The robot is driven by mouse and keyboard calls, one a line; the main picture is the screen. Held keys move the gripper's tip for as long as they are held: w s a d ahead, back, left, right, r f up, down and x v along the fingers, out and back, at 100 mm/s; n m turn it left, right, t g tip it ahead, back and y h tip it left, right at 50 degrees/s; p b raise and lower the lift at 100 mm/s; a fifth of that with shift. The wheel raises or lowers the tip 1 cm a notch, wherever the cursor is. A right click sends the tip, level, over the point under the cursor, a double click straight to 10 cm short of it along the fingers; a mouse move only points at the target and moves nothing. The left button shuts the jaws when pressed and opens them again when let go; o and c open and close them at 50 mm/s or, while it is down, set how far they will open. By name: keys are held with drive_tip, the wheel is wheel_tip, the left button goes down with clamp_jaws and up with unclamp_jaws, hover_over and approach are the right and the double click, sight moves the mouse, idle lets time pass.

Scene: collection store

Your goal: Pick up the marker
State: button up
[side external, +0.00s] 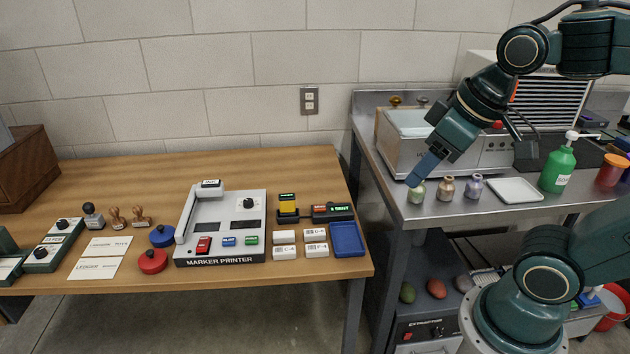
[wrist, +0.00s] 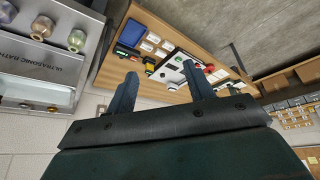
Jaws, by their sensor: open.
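The marker printer (side external: 221,262) is a pale grey machine on the wooden table, with red, blue and green buttons along its front. Several small white labelled blocks (side external: 285,252) lie to its right, beside a blue tray (side external: 347,239). I cannot tell which thing is the marker. No block shows clearly in the printer. My gripper (side external: 416,178) is to the right of the wooden table, above the steel bench's near left part by the small jars. In the wrist view my gripper (wrist: 160,72) has its two fingers apart with nothing between them.
Three small jars (side external: 446,188), a white tray (side external: 515,190) and a green pump bottle (side external: 557,168) stand on the steel bench (side external: 480,212). The ultrasonic bath (side external: 480,155) is behind. Stamps (side external: 117,217) and red and blue round pads (side external: 152,261) lie left of the printer.

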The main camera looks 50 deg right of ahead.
drive_tip(key=w+d+f+n+g, duration=0.1)
drive_tip(key=w+f+n+g, duration=0.15)
drive_tip(key=w+f, duration=0.55)
drive_tip(key=w+d+f+n+g, duration=0.1)
drive_tip(key=w+d+f+n, duration=0.2)
drive_tip(key=w, duration=0.9)
drive_tip(key=w+f+n+g, duration=0.1)
drive_tip(key=w+f, duration=0.3)
drive_tip(key=f, duration=0.6)
drive_tip(key=shift+w+d+n+g, duration=0.2)
drive_tip(key=shift+w+n+g, duration=0.2)
drive_tip(key=shift+n, duration=0.45)
drive_tip(key=shift+f, duration=0.1)
hover_over(318, 247)
drive_tip(key=shift+f, duration=4.25)
drive_tip(key=shift+s+f, duration=0.1)
drive_tip(key=shift+f, duration=2.5)
